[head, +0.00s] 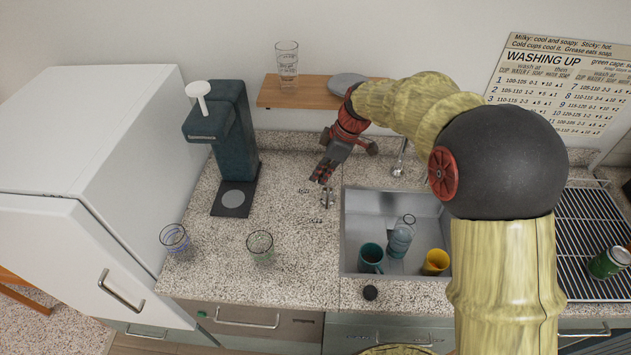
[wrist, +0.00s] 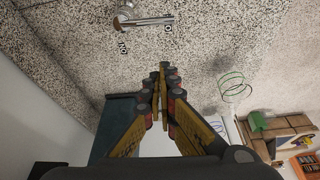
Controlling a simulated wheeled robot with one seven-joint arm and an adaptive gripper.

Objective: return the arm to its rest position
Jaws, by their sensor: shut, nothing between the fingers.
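My gripper (head: 321,178) is shut and empty in the head view. It hangs over the back of the speckled counter, just behind the sink's left rim and close to a small metal tap lever (head: 327,198). In the wrist view my gripper (wrist: 163,72) shows its fingers together, with the metal lever (wrist: 148,20) beyond them. My arm reaches from the right of the head view over the sink, hiding part of it and of the shelf.
The sink (head: 347,235) holds a teal mug (head: 371,257), a bottle (head: 400,238) and a yellow cup (head: 436,262). Two glasses (head: 260,246) (head: 174,238) stand front left. A dark dispenser (head: 232,130) is at left; a shelf (head: 310,93) with a glass (head: 287,62) is behind.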

